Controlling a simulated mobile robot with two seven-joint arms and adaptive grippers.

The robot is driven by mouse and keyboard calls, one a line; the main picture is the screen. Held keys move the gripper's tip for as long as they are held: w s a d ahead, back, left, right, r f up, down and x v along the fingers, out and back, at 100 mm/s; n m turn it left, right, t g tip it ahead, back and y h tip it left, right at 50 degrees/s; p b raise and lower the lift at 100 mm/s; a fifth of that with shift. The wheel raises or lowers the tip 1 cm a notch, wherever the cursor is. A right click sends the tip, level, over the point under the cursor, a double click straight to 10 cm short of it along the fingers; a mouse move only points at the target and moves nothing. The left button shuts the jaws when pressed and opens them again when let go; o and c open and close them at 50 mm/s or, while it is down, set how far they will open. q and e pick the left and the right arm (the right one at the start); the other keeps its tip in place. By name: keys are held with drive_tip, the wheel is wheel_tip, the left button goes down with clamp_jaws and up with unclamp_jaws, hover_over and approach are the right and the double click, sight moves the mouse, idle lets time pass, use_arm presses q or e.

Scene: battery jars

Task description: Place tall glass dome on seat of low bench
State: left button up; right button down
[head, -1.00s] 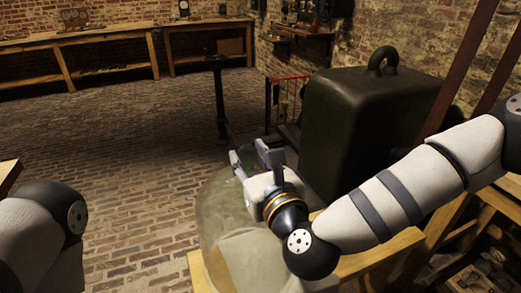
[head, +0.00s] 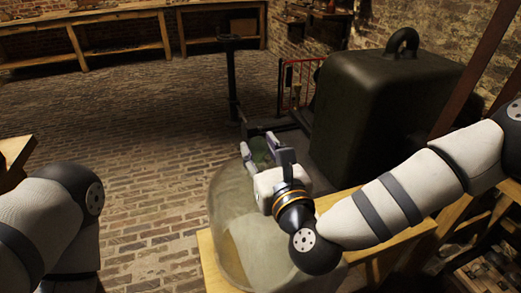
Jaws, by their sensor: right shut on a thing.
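The tall glass dome (head: 231,205) is a large clear bell with a greenish knob at its top, in the lower middle of the head view. My right gripper (head: 262,150) is shut on the dome at its top knob, with the fingers on either side of it. A light wooden surface (head: 211,262), perhaps the low bench seat, shows behind and through the glass.
A big dark green weight (head: 385,120) with a ring handle stands close to the right of the dome. A dark post (head: 232,85) and a red rail (head: 299,75) stand behind. Long wooden workbenches (head: 120,50) line the far wall. Brick floor is open at left.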

drive_tip(key=shift+s+d+f, duration=0.1)
drive_tip(key=shift+f, duration=0.45)
drive_tip(key=c, duration=1.5)
unclamp_jaws()
drive_tip(key=shift+s+f, duration=0.1)
drive_tip(key=shift+f, duration=0.2)
drive_tip(key=o, duration=0.4)
drive_tip(key=shift+r, duration=0.15)
drive_tip(key=shift+r, duration=0.1)
